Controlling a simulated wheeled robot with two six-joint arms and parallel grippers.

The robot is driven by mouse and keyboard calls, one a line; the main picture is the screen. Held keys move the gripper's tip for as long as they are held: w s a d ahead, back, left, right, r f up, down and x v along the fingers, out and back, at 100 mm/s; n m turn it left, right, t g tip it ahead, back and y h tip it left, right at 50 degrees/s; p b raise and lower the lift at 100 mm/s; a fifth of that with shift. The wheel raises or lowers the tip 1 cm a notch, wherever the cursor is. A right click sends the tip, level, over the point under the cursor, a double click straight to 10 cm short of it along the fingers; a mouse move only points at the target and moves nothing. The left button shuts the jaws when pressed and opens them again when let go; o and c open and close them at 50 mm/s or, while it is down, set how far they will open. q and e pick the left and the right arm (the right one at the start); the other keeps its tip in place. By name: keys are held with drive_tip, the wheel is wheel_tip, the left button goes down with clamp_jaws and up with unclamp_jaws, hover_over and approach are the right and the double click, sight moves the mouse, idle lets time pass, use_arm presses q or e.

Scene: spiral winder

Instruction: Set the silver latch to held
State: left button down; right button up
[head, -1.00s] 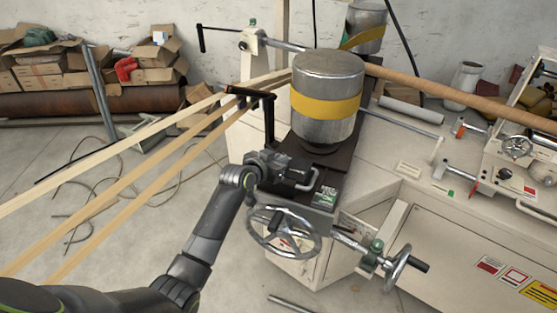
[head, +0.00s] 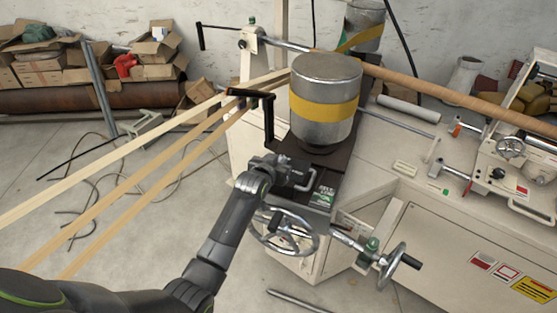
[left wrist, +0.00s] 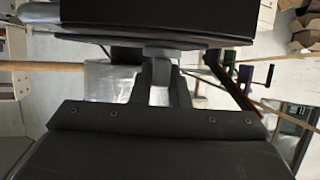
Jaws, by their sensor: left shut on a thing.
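The silver latch (head: 303,180) is a small bent metal handle on the dark top plate of the winder, in front of the big metal drum. My left gripper (head: 283,171) is at its left end in the head view, shut on it. The jaws hide part of the latch. My right gripper is not in view.
The metal drum with a yellow band (head: 325,105) stands just behind the latch. A black crank (head: 268,115) rises behind my gripper. A spoked handwheel (head: 284,232) sits in front and below. Wooden strips (head: 130,180) run in from the left.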

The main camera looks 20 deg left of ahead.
use_arm(q)
drive_tip(key=c, duration=1.4)
unclamp_jaws()
drive_tip(key=shift+s, duration=0.15)
drive_tip(key=b+v, duration=0.2)
drive_tip(key=v, duration=1.5)
drive_tip(key=shift+s, duration=0.1)
